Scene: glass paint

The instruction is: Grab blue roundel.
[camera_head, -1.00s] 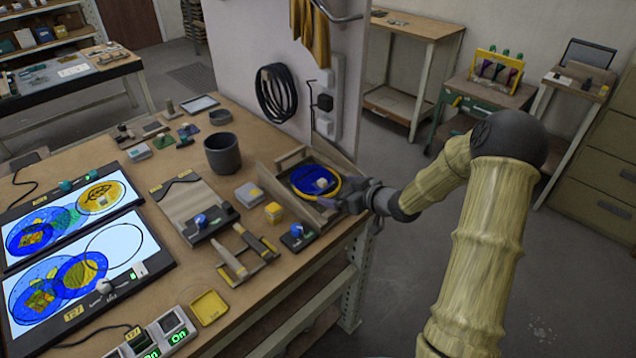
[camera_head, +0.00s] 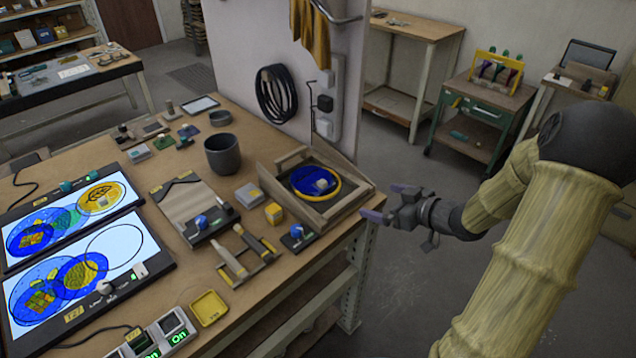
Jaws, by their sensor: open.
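The blue roundel (camera_head: 304,183) lies in a wooden tray (camera_head: 341,206) at the right end of the workbench. It is a blue disc with a yellow rim, and a small pale knob stands on it. My gripper (camera_head: 384,204) is open and empty, to the right of the tray and apart from it. Its fingers point left toward the tray, past the bench's right edge. Other blue and yellow round pieces lie on the two lit panels (camera_head: 127,239) at the left.
A dark cup (camera_head: 222,154), a yellow block (camera_head: 274,213), a grey block (camera_head: 249,194) and wooden-handled tools (camera_head: 243,262) stand left of the tray. An upright white panel (camera_head: 236,60) rises behind the bench. Open floor lies right of the bench.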

